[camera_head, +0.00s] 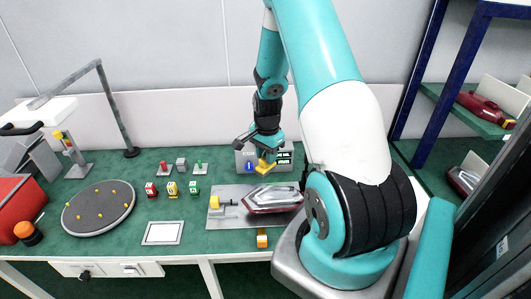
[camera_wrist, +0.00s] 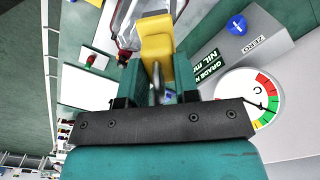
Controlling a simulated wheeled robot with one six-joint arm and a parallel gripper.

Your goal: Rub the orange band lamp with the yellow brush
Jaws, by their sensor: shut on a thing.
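My gripper (camera_head: 265,146) is shut on the yellow brush (camera_head: 266,166), above the back of the work plate. In the wrist view the yellow brush (camera_wrist: 157,42) sits between the fingers of my gripper (camera_wrist: 157,92), its grey stem held by them. A red and silver tail lamp (camera_head: 272,198) lies on the grey plate (camera_head: 232,218), beside a yellow clamp (camera_head: 215,202). Its band colour is too small to tell. The brush appears apart from the lamp. In the wrist view part of the lamp (camera_wrist: 127,22) shows behind the brush.
A grey box with displays (camera_head: 246,158) stands behind the plate; its dial (camera_wrist: 245,95) shows in the wrist view. A round turntable (camera_head: 98,208), small coloured blocks (camera_head: 172,189) and a white-framed pad (camera_head: 163,233) are left. More lamps (camera_head: 486,107) lie on the right shelves.

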